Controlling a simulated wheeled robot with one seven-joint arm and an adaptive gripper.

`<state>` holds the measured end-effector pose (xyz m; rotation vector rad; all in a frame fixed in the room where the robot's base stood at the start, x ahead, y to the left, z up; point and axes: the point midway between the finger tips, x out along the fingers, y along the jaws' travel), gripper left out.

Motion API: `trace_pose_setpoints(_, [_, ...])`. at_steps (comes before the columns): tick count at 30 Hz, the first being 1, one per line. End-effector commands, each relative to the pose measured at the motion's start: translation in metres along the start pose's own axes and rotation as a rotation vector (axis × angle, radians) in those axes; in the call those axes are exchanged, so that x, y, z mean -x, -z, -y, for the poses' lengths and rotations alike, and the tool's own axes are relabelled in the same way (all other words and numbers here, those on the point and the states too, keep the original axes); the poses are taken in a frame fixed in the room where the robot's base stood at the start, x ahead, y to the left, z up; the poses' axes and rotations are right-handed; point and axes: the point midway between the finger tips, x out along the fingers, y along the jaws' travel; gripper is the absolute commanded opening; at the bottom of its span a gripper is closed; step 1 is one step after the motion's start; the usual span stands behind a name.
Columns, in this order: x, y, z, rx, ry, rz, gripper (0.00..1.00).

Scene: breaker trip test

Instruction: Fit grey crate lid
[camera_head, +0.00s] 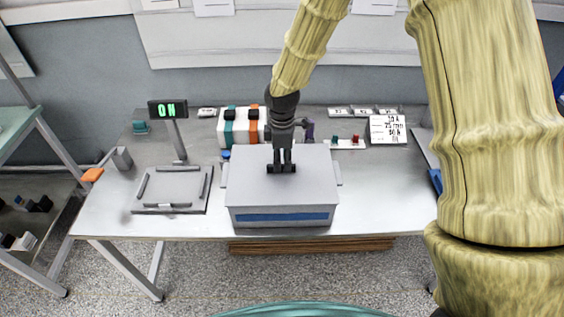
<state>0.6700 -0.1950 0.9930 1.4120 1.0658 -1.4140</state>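A grey crate (280,217) with a blue stripe on its front stands on the table near the front edge. The flat grey lid (255,190) lies over the crate's top and looks about level; whether it is fully seated cannot be told. My gripper (281,166) points straight down at the middle of the lid. Its dark fingertips are at a small dark handle there, and finger and handle blend, so whether they grip it is unclear. Part of the lid behind the fingers is hidden.
A flat grey stand with dark rails (172,185) lies left of the crate. Behind it a display (167,108) on a post reads "ON". White breaker units (240,128) stand behind the crate. Bare table (375,195) shows at right.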

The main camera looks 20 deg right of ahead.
Motion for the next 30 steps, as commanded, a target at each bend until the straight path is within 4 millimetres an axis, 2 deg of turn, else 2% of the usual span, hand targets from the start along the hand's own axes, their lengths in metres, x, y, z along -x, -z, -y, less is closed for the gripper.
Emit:
trace_pose_setpoints(9, [0.056,0.001,-0.001,-0.001,-0.003,-0.003,0.39])
trace_pose_setpoints(15, [0.086,0.000,-0.001,-0.001,-0.002,-0.002,0.39])
trace_pose_setpoints(21, [0.101,0.000,-0.001,-0.001,-0.001,-0.002,0.39])
trace_pose_setpoints(30, [0.103,0.000,0.000,0.000,0.000,-0.001,0.39])
